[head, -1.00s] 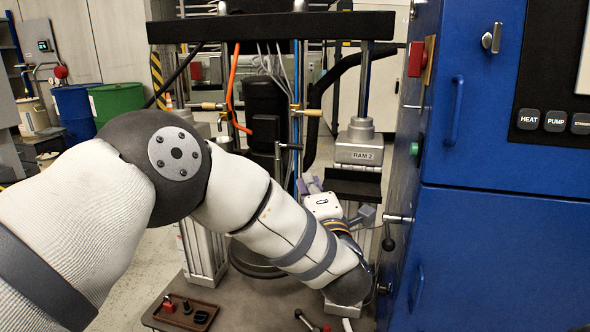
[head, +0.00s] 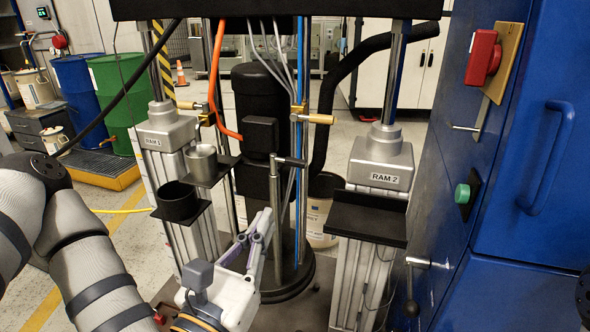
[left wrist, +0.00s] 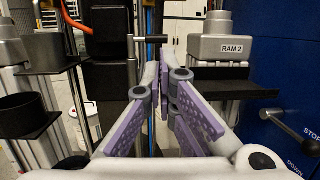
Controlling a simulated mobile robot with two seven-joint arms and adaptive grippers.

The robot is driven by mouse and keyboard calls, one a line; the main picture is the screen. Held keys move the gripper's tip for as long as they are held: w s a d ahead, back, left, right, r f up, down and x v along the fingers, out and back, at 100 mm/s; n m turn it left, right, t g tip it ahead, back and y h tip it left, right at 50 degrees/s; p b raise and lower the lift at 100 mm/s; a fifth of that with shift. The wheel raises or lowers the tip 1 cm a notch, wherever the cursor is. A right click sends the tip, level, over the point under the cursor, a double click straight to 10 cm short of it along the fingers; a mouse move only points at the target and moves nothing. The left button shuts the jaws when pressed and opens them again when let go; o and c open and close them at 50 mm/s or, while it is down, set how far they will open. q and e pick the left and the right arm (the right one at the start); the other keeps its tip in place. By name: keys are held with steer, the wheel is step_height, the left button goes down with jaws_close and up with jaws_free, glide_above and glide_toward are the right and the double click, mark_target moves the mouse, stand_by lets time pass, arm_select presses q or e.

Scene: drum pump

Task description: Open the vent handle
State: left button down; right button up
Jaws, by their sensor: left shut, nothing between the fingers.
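A dark horizontal handle (head: 291,161) sits on top of a grey upright post in front of the black pump (head: 258,105). It carries no readable label, so I cannot be sure it is the vent handle. It also shows in the left wrist view (left wrist: 151,39), just beyond my fingertips. My left gripper (head: 264,222), with purple-grey fingers, is shut and empty. It is below the dark handle and in front of the post, apparently apart from the handle. In the left wrist view the fingers (left wrist: 166,65) converge toward the handle. My right gripper is not in view.
Posts RAM 1 (head: 168,130) and RAM 2 (head: 381,160) stand either side, with dark shelves. A metal cup (head: 202,165) and a black cup (head: 178,203) are at left. Brass-handled valves (head: 320,118) flank the pump. A blue cabinet (head: 500,235) with a lever (head: 412,308) closes the right.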

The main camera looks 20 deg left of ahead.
arm_select(q)
steer(key=b, duration=0.2)
glide_toward(297, 166)
steer(key=p+x, duration=0.1)
steer(key=x, duration=0.5)
steer(key=shift+w+r, duration=0.1)
steer(key=shift+w+d, duration=0.1)
steer(key=shift+w, duration=0.3)
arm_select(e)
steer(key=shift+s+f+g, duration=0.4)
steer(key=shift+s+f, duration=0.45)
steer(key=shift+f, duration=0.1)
